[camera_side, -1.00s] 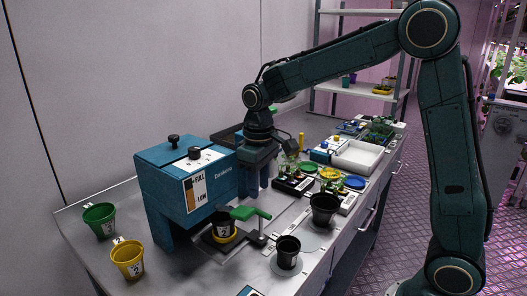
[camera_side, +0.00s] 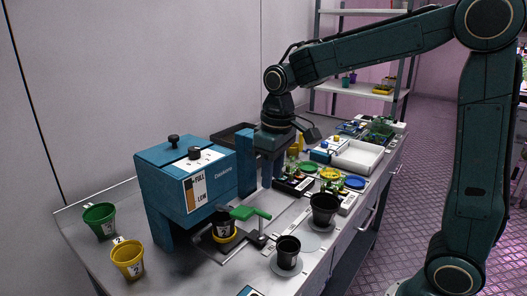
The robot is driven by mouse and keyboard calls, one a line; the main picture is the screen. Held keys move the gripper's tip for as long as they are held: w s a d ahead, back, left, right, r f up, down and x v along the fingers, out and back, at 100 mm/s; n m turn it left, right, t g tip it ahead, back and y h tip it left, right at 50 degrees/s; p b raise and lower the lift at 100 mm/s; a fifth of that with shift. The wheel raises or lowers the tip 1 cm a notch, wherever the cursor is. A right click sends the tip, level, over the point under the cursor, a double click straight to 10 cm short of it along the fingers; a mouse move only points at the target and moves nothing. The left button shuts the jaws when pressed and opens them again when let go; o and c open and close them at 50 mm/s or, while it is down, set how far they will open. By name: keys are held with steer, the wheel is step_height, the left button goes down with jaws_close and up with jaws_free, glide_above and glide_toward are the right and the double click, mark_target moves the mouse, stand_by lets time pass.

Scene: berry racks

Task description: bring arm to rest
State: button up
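My gripper (camera_side: 271,178) hangs pointing down above the middle of the bench, just right of the blue dispenser (camera_side: 185,190). Two blue-grey fingers show below its dark body, but the gap between them is too small to judge. I see nothing clearly held in it. My arm reaches in from the right, its upper link high over the back of the bench. Small seedling trays (camera_side: 293,186) stand behind and right of the fingertips, partly hidden.
Black pots (camera_side: 324,208) (camera_side: 288,252) stand at the front. Green (camera_side: 100,221) and yellow (camera_side: 128,259) pots stand at left. A white tray (camera_side: 358,157) lies farther back.

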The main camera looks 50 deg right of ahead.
steer(key=s+r+m+t, duration=0.1)
steer(key=s+r+t, duration=0.2)
steer(key=s, duration=1.6)
steer(key=shift+d+m+t, duration=0.25)
steer(key=shift+m+t, duration=0.05)
steer(key=shift+t, duration=0.5)
